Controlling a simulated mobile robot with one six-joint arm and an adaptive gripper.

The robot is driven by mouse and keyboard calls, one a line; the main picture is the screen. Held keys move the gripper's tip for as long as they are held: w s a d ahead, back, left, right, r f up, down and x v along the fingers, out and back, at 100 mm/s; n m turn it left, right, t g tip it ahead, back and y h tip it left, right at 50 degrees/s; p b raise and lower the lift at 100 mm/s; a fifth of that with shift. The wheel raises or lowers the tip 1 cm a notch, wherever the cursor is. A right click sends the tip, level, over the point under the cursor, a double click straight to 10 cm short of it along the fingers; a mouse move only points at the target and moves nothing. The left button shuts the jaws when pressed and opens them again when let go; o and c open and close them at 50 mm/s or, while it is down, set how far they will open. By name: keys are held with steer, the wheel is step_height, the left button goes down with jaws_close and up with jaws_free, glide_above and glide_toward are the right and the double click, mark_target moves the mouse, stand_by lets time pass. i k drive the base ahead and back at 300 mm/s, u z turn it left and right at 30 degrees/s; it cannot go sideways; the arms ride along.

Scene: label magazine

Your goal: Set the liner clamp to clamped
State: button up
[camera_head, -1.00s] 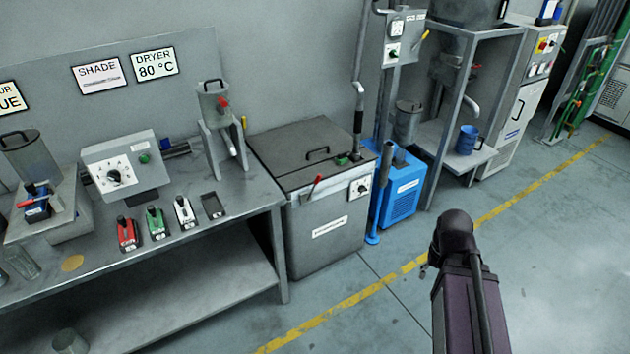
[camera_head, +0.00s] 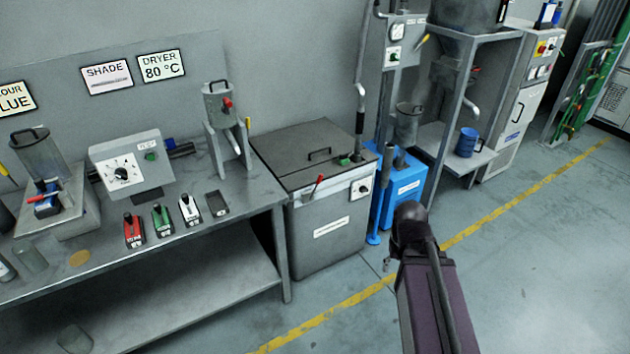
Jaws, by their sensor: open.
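A large grey metal bin (camera_head: 330,238) with a flat lid stands on the floor just right of the workbench. A small red-handled lever (camera_head: 318,183) rises, tilted, from its upper front edge; it looks like the liner clamp, but no readable label confirms this. I cannot tell its setting. My arm (camera_head: 425,285) shows at the lower centre right, in front of the bin and to its right, apart from the lever. My gripper is not visible.
The workbench (camera_head: 190,243) on the left carries a dial box (camera_head: 125,170) and several small blocks. A blue unit (camera_head: 401,195) stands right of the bin. A grey stand (camera_head: 480,40) is behind it. Open floor (camera_head: 540,270) lies at right, crossed by a yellow line.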

mark_target(321, 176)
steer(key=z, duration=0.05)
steer(key=i, duration=1)
steer(key=u, duration=0.05)
